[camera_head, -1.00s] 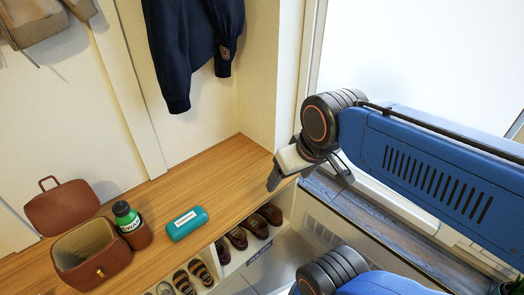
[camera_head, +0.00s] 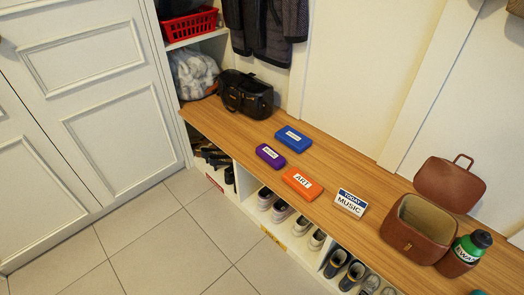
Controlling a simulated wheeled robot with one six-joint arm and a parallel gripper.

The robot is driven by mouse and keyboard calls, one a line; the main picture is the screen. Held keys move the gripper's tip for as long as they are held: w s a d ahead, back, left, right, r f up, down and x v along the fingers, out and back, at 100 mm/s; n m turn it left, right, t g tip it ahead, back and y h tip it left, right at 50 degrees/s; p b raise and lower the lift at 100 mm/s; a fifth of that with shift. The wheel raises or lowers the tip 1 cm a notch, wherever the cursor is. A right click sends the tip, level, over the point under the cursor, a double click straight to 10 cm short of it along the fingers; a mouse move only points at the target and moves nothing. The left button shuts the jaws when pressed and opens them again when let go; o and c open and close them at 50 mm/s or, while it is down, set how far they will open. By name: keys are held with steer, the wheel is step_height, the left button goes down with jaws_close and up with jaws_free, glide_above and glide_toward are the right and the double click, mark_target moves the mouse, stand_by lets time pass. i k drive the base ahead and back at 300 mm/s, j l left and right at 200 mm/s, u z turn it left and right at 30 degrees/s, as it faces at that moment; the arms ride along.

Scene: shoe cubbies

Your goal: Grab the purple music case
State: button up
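The purple case (camera_head: 270,156) lies flat on the wooden bench top, near its front edge, with a small white label whose text is too small to read surely. A blue case (camera_head: 290,141) lies just behind it to the right. An orange case (camera_head: 297,188) labelled ART lies in front of it to the right. A small sign (camera_head: 350,203) reading TODAY MUSIC stands further right. My gripper is not in view now.
An open brown box (camera_head: 400,228) with a green bottle (camera_head: 469,249) beside it stands at the right of the bench (camera_head: 225,128). A black bag (camera_head: 246,98) stands at the left end. Shoes fill cubbies below. The tiled floor (camera_head: 165,232) in front is clear.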

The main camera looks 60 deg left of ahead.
mark_target(273, 158)
steer(key=j+u, duration=0.15)
steer(key=u, duration=1.9)
steer(key=i+j+u, duration=0.2)
steer(key=i+j, duration=0.35)
steer(key=i, duration=0.1)
